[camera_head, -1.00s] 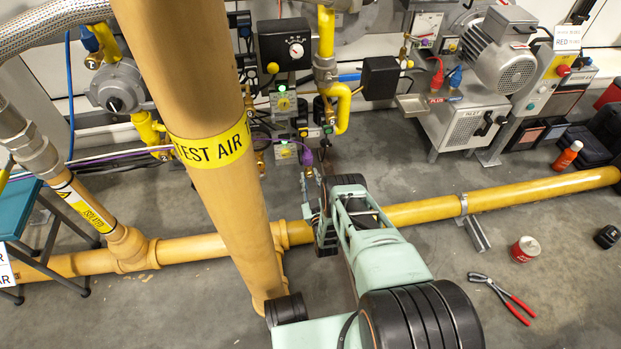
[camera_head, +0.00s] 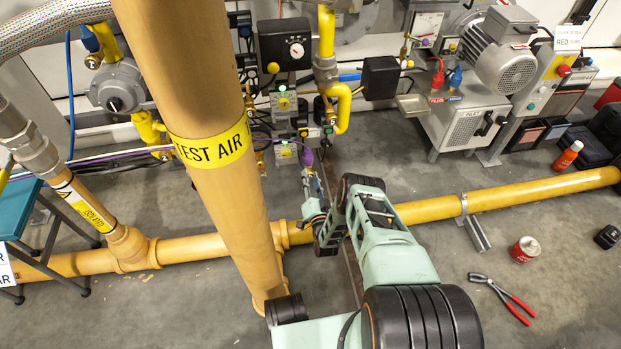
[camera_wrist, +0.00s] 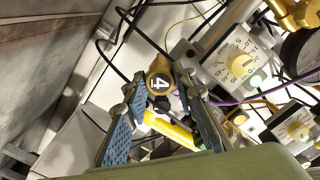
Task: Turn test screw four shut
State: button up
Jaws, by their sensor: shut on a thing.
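Test screw four (camera_wrist: 161,80) shows in the wrist view as a brass-rimmed round head with a white "4" on a dark face. The 4 lies turned on its side. My gripper (camera_wrist: 158,92) has its two blue-grey padded fingers on either side of the head, shut on it. A yellow pipe (camera_wrist: 178,131) shows between the fingers beyond the head. In the head view my gripper (camera_head: 313,188) is at the lower end of the valve assembly, beyond the yellow floor pipe; the screw itself is too small or hidden there.
Pressure switches with dials (camera_wrist: 238,62) and a purple hose (camera_wrist: 225,102) are close on the right in the wrist view. A thick "TEST AIR" pipe (camera_head: 225,200) stands left of my arm.

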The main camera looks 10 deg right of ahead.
jog(key=m, duration=0.3)
jog(key=shift+w+m, duration=0.1)
jog(key=shift+m, duration=0.3)
jog(key=shift+r+m, duration=0.1)
jog(key=shift+m, duration=1.7)
jog(key=o, duration=1.2)
jog(key=shift+c, duration=0.2)
